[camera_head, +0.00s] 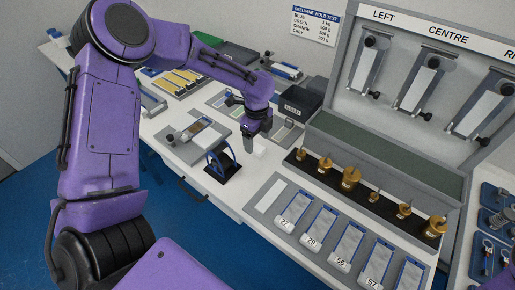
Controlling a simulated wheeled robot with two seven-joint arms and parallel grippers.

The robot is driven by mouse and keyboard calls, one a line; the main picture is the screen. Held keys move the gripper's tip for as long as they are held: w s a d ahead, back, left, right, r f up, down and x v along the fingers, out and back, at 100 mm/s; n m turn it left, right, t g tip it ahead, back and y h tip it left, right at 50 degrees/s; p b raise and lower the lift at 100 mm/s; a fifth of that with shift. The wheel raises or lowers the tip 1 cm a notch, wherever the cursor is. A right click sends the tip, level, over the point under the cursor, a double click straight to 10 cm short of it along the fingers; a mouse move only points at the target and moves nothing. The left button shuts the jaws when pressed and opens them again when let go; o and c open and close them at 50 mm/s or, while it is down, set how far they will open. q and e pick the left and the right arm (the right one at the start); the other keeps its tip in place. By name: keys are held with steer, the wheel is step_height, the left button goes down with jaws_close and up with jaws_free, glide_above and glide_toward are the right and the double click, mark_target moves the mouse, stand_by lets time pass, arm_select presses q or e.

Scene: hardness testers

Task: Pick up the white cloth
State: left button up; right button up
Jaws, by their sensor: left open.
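My left gripper (252,142) is open at the middle of the bench and points down. A small white thing (261,151) lies on the bench just below and right of its fingers; it may be the white cloth, but it is too small and partly covered to be sure. I cannot tell whether the fingers touch it. My right gripper does not show.
A blue stand on a black base (223,168) is left of the gripper. A black labelled bin (294,106) is behind it. A rack of brass weights (351,178) and several numbered blue-and-white packets (318,222) are to the right. The open grey case (390,150) stands behind them.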

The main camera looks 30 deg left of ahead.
mark_target(257, 148)
arm_select(q)
steer(key=f, duration=0.3)
steer(key=shift+w+a+f, duration=0.15)
steer(key=shift+w, duration=0.05)
steer(key=shift+f, duration=0.35)
steer(key=c, duration=1.1)
steer(key=shift+r, duration=0.55)
steer(key=s+d+r, duration=0.3)
steer(key=r, duration=0.1)
steer(key=s+d+r+b, duration=0.1)
steer(key=s+d+r, duration=0.2)
steer(key=s+r, duration=0.1)
steer(key=s+d+r, duration=0.3)
steer(key=r, duration=0.1)
steer(key=shift+s+d+b, duration=0.2)
steer(key=shift+s+b, duration=0.1)
steer(key=shift+b, duration=0.1)
